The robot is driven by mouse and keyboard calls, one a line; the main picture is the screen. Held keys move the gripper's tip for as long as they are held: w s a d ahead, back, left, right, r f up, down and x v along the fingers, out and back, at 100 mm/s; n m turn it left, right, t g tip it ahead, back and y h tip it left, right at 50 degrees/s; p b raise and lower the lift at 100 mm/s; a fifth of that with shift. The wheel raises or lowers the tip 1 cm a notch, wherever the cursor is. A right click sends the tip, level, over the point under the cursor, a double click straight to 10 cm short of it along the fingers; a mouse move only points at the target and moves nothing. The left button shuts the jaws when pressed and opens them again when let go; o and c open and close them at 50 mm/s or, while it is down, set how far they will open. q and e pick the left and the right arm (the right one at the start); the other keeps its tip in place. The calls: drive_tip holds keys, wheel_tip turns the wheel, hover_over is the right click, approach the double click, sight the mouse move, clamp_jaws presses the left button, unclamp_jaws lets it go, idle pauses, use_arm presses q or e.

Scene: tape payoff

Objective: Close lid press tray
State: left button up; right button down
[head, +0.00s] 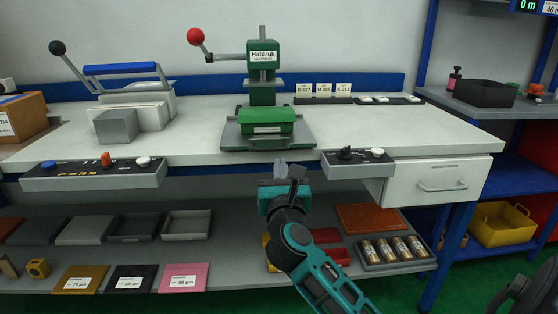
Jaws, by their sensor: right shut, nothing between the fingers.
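A green lid press (264,69) labelled "Haldruk" stands at the back middle of the bench, with a lever ending in a red ball (195,37) up at its left. Its green tray (266,122) sits on the grey base (304,138) and juts toward me, in front of the column. My right gripper (281,166) is just in front of the tray, at about the bench's front edge. Its fingers are shut and empty, pointing at the tray. A small gap seems to lie between fingertips and tray; contact cannot be told for certain. My left gripper is out of view.
Control boxes (95,181) (359,170) hang along the bench's front edge on both sides of my right arm. A grey device with a blue handle (122,69) stands at the left. The bench top right of the press is mostly clear. A drawer (440,185) is at the right.

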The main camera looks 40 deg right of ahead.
sight(278, 150)
use_arm(q)
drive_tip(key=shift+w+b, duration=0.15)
drive_tip(key=shift+b, duration=0.15)
use_arm(e)
drive_tip(key=shift+x, duration=1.9)
drive_tip(key=shift+w, duration=0.15)
